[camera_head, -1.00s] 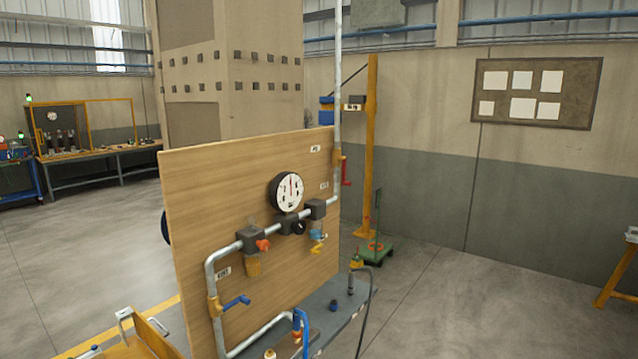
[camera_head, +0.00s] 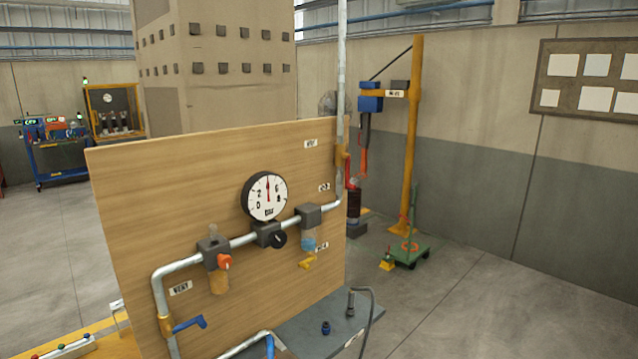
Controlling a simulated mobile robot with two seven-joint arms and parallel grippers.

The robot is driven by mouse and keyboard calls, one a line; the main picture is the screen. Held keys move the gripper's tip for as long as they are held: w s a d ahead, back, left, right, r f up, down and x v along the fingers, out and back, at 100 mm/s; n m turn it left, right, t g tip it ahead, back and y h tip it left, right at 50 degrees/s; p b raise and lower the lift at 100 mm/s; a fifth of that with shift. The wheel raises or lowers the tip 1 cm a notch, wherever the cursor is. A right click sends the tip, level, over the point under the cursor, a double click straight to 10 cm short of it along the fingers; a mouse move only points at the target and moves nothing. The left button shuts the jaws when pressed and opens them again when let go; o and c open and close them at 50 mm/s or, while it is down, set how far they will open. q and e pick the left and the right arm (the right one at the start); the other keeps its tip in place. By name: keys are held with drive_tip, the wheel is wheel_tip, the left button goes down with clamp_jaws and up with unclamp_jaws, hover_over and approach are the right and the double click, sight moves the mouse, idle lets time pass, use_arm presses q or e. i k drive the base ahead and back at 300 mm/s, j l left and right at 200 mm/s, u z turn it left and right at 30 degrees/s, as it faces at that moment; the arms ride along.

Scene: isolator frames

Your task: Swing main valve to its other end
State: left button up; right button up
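A wooden panel (camera_head: 130,200) carries a grey pipe with several valves. On the vertical pipe at the panel's right edge is a yellow valve body (camera_head: 341,157) with a red lever (camera_head: 349,172), seen nearly edge-on and pointing down. At the lower left, another yellow valve body (camera_head: 166,325) has a blue lever (camera_head: 190,324) pointing right, below a label (camera_head: 181,288) that seems to read VENT. The label (camera_head: 310,143) near the red lever is too small to read, so I cannot tell for sure which valve is the main one. Neither gripper is in view.
A round gauge (camera_head: 264,196) shows its red needle pointing up. A grey shelf (camera_head: 312,327) with a hose fitting juts out below the panel. A yellow jib post (camera_head: 412,140) and green trolley (camera_head: 404,252) stand behind. The floor to the right is clear.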

sight(348, 185)
drive_tip(key=i+l+u, duration=0.25)
drive_tip(key=l+u, duration=0.55)
drive_tip(key=l, duration=0.15)
drive_tip(key=i, duration=0.05)
